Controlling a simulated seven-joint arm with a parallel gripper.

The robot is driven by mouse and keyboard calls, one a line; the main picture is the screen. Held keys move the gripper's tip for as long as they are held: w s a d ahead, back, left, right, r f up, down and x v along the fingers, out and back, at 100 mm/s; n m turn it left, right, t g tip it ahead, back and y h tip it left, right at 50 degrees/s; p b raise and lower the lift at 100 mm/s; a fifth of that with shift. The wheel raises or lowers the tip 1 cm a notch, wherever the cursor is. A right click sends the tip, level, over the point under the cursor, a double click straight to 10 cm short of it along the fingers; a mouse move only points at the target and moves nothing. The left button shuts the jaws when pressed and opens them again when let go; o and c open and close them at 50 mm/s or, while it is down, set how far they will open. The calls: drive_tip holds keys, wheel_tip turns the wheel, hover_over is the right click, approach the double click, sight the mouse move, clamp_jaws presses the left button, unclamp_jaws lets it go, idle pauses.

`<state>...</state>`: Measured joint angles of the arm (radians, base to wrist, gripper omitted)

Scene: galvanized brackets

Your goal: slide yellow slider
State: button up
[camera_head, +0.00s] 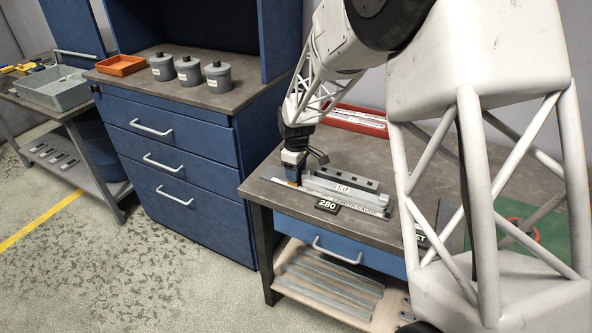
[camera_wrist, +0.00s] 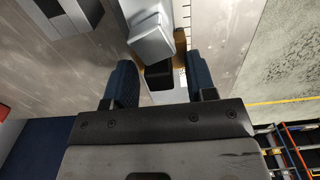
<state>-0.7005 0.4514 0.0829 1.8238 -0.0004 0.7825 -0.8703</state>
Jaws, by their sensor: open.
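My gripper (camera_head: 293,170) points down at the left end of a grey rail fixture (camera_head: 335,191) on the right-hand workbench. In the wrist view my gripper (camera_wrist: 160,75) shows two blue-padded fingers spread apart. A grey block and a black piece (camera_wrist: 159,75) lie between and beyond them. A small yellow-orange part, seemingly the yellow slider (camera_head: 293,183), shows at the fingertips in the head view. Brownish-yellow edges of it (camera_wrist: 180,52) show beside the black piece in the wrist view. Most of the slider is hidden, and I cannot tell whether the fingers touch it.
A dark block with a white label (camera_head: 345,181) lies along the fixture. A black "280" plate (camera_head: 328,206) stands at its front. A red tray (camera_head: 357,120) is behind, and a green panel (camera_head: 520,228) lies to the right. A blue cabinet (camera_head: 185,150) stands left, across a gap.

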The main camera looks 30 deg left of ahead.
clamp_jaws()
drive_tip(key=a, duration=0.9)
drive_tip(key=shift+a, duration=0.4)
unclamp_jaws()
drive_tip(key=shift+r, duration=0.1)
wheel_tip(320, 180, up, 8)
idle(0.5)
idle(0.5)
